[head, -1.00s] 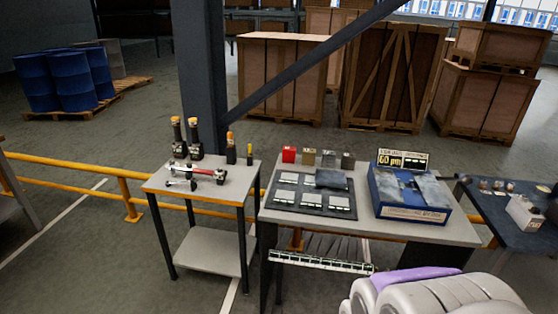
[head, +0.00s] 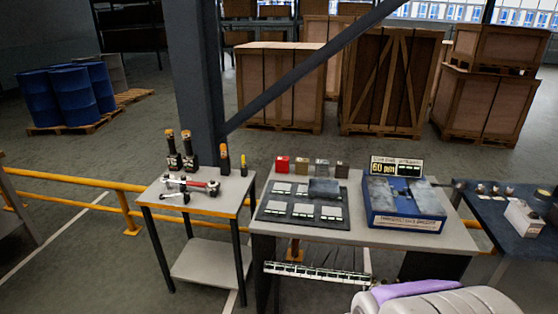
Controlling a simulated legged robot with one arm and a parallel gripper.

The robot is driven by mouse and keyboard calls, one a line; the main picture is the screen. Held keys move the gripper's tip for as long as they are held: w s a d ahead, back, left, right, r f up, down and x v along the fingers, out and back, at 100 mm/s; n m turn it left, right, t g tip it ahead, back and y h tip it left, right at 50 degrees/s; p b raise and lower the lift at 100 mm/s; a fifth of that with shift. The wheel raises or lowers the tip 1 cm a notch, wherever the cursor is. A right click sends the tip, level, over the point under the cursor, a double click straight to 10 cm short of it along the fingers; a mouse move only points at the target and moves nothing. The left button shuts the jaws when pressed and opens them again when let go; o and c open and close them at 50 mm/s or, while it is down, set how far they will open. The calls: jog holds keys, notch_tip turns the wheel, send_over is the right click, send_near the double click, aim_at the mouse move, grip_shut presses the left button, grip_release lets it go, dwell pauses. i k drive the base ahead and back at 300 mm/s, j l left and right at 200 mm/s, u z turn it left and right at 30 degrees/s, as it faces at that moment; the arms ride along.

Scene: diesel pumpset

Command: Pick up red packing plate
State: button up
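A small red block (head: 282,163), which looks like the red packing plate, stands at the left end of a row of small blocks. The row is at the back edge of the grey worktable (head: 375,235), behind a dark tray. Nothing covers the red block in the head view. My gripper is not in view. Only a rounded pale and purple part, which seems to be my own arm, shows at the bottom right, well in front of the block.
Beside the red block stand a tan block (head: 301,167), a grey one and a brown one. The dark tray (head: 272,216) holds several pale plates. A blue box (head: 405,220) sits to the right. A side table (head: 200,200) with tools stands left. A yellow rail (head: 75,178) runs behind.

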aim_at(279, 159)
jog(key=i+u, duration=0.15)
jog(key=i, duration=0.9)
jog(key=i+l+u, duration=0.1)
jog(key=i, duration=0.95)
